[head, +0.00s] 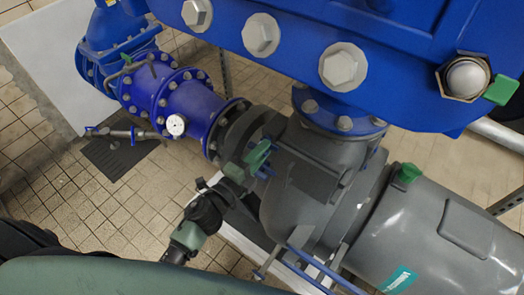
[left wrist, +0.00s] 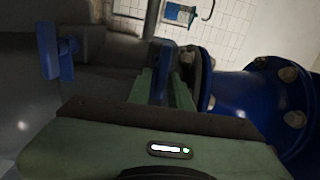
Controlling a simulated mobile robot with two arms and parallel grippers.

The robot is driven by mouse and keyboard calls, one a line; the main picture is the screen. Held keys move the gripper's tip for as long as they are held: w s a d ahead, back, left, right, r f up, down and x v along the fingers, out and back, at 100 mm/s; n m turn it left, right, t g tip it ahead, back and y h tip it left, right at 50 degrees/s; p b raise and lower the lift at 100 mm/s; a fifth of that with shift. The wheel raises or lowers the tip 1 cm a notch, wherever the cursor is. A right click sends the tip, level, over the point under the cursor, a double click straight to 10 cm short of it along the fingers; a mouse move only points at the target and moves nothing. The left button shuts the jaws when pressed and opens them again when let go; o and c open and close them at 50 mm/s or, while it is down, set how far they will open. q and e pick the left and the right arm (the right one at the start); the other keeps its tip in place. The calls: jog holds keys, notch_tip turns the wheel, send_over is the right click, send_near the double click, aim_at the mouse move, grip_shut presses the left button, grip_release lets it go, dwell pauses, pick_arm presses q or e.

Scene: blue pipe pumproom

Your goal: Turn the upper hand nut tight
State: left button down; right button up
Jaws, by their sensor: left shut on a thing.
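My left gripper (head: 250,165) reaches up from the bottom of the head view to the grey pump housing (head: 312,190). Its green fingers are closed around a small blue hand nut (head: 267,171), which the near finger partly hides. In the left wrist view the same blue hand nut (left wrist: 160,72) stands between the two green fingers. Another blue hand nut (left wrist: 60,50) with flat wings shows free at the left of that view. A green fingertip and a dark part at the head view's right edge look like my right gripper (head: 501,90); its jaw opening is not visible.
A large blue casing (head: 330,25) with big bolts hangs over the top. Blue flanged pipe (head: 190,105) with a gauge (head: 176,125) runs at upper left. A grey cylinder (head: 460,235) fills the lower right. Blue bars (head: 315,268) stick out below the housing. Tiled floor (head: 60,190) is open at left.

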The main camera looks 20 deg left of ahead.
pick_arm(q)
jog(key=shift+f, duration=0.1)
dwell(0.3)
jog(key=c, duration=1.5)
grip_release()
jog(key=b+v, duration=0.1)
jog(key=v, duration=0.7)
